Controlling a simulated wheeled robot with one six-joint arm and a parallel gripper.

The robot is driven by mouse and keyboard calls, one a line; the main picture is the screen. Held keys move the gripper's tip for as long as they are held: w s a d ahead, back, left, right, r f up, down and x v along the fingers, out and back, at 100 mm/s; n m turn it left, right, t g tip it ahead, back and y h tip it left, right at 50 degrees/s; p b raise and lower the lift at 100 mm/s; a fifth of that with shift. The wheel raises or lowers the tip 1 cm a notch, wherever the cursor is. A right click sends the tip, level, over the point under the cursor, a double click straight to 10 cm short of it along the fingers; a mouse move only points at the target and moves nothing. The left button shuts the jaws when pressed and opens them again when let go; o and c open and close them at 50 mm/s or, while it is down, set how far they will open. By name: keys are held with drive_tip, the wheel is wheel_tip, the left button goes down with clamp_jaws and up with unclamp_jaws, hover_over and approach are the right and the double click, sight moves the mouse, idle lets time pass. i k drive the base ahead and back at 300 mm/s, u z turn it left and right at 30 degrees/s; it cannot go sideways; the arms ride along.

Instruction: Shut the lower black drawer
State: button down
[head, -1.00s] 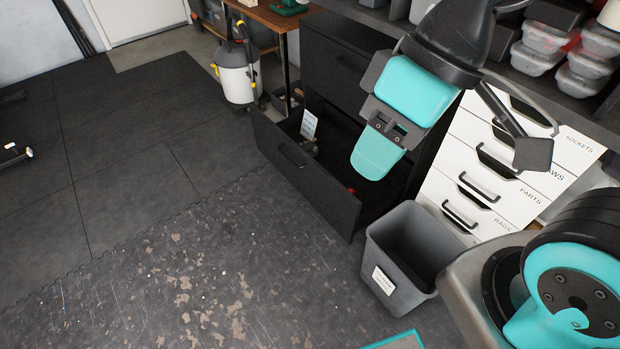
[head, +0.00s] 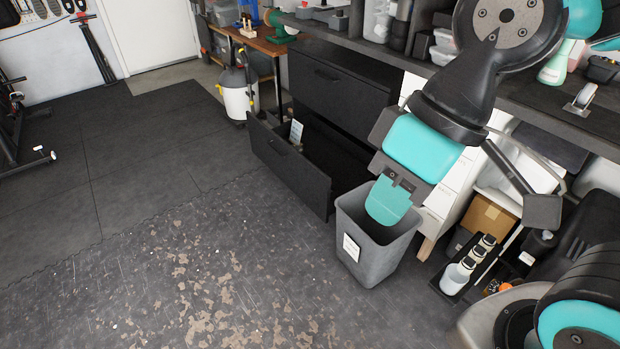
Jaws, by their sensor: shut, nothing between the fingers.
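The lower black drawer (head: 288,165) is pulled out of the black cabinet (head: 340,87), its front facing the lower left. A white labelled item (head: 296,132) stands inside it; the rest of its inside is mostly dark. The upper black drawer looks shut. My gripper (head: 388,202) is shut and empty, pointing down. In the picture it overlaps the grey bin's opening, to the right of the open drawer and apart from its front. How high it is above the bin I cannot tell.
The grey bin (head: 366,257) stands just right of the open drawer. A white canister (head: 237,98) stands left of the cabinet. A carrier with white bottles (head: 457,277) is at the lower right. The floor in front of the drawer is clear.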

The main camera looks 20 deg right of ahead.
sight(328, 156)
drive_tip(key=u, duration=0.95)
drive_tip(key=i, duration=1.7)
drive_tip(key=z, duration=1.15)
drive_tip(key=i, duration=0.35)
drive_tip(key=z, duration=0.25)
